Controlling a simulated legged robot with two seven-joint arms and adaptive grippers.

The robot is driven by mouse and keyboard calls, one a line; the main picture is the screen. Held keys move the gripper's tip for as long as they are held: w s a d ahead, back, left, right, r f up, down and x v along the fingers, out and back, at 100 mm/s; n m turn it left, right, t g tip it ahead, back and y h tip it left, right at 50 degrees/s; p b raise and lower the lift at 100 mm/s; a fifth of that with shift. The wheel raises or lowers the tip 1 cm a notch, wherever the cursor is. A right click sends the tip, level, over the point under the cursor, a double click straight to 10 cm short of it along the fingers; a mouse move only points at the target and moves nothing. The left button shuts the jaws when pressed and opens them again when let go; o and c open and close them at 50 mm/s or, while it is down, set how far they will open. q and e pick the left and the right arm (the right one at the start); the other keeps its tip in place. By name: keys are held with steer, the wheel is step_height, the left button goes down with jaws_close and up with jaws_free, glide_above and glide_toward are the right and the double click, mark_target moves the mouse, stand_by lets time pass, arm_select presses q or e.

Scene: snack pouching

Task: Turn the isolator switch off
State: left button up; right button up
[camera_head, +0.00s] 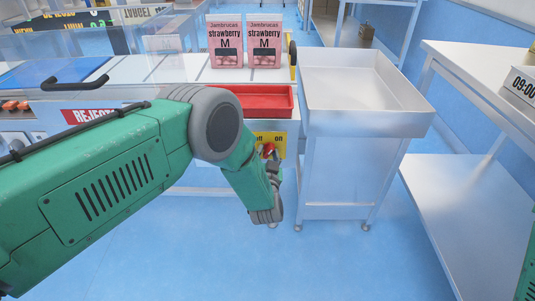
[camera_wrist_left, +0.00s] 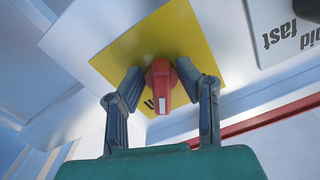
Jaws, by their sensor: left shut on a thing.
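The isolator switch is a red knob (camera_head: 268,150) on a yellow plate (camera_head: 280,139) at the front of the machine, below a red tray. In the left wrist view the red knob (camera_wrist_left: 163,85) stands out from the yellow plate (camera_wrist_left: 165,40), with a pale mark on its face. My left gripper (camera_head: 268,158) is at the knob in the head view. In the left wrist view the fingers of my left gripper (camera_wrist_left: 160,78) are on either side of the knob, closed on it. Part of the lettering on the plate is hidden. My right gripper is not in view.
The red tray (camera_head: 252,114) sits just above the switch. Two pink strawberry pouches (camera_head: 245,47) stand on the white conveyor behind. A metal cart (camera_head: 365,122) stands close to the right of the switch. A metal table (camera_head: 487,75) is farther right. Blue floor is clear in front.

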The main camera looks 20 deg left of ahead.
arm_select(q)
steer(key=shift+d+r, duration=0.1)
steer(key=shift+d, duration=0.2)
steer(key=o, duration=0.8)
steer(key=shift+c, duration=0.2)
steer(key=shift+s+d+r, duration=0.15)
steer(key=shift+p+v, duration=0.85)
steer(key=shift+v, duration=0.3)
steer(key=shift+p+v, duration=0.8)
steer(key=shift+v, duration=0.75)
steer(key=p, duration=0.4)
glide_toward(270, 154)
steer(key=v, duration=0.5)
steer(key=shift+s, duration=0.1)
